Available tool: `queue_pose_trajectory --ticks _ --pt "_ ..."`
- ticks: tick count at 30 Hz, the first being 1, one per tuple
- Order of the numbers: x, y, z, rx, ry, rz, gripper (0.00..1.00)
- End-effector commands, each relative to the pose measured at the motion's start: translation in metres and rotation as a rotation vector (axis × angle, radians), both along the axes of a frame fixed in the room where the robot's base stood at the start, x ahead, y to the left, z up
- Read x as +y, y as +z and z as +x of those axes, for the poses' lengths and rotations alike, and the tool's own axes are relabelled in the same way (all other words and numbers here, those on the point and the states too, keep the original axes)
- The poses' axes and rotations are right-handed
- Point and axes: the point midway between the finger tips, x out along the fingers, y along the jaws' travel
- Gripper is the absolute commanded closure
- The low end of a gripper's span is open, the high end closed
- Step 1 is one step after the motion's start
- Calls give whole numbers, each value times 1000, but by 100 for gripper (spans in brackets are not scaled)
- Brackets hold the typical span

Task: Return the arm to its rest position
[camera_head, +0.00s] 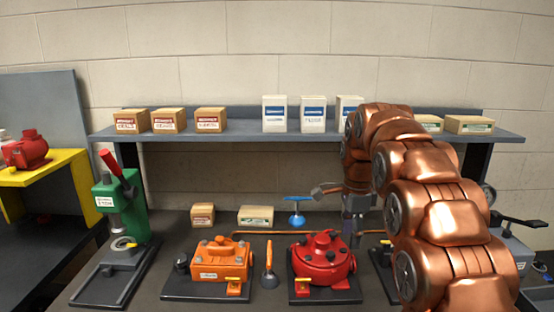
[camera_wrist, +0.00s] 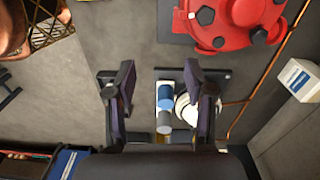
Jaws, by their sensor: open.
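My copper-coloured arm fills the right of the head view. My gripper (camera_head: 357,228) hangs from it just right of the red motor (camera_head: 323,262), above the bench. In the wrist view my gripper (camera_wrist: 161,72) has its two dark fingers spread apart. A blue, grey and white part (camera_wrist: 165,110) on a dark base plate shows between and below the fingers; I cannot tell its distance. Nothing is visibly gripped. The red motor also shows at the top right of the wrist view (camera_wrist: 235,22). The arm hides part of the bench's right side.
An orange motor (camera_head: 218,262) stands left of the red one, with a green press (camera_head: 122,215) farther left. A shelf (camera_head: 250,136) behind carries several boxes. A blue-topped part (camera_head: 297,208) stands near the gripper. A yellow stand (camera_head: 60,170) is at the far left.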

Motion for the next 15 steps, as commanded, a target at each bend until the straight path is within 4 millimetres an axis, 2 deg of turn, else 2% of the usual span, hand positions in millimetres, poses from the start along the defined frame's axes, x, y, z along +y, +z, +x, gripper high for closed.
queue_pose_trajectory --ticks 8,11,15 --pt "0 -1 -27 6 115 1 46" --pt "1 -4 -43 17 175 3 46" --pt "1 -8 -74 29 292 7 46"
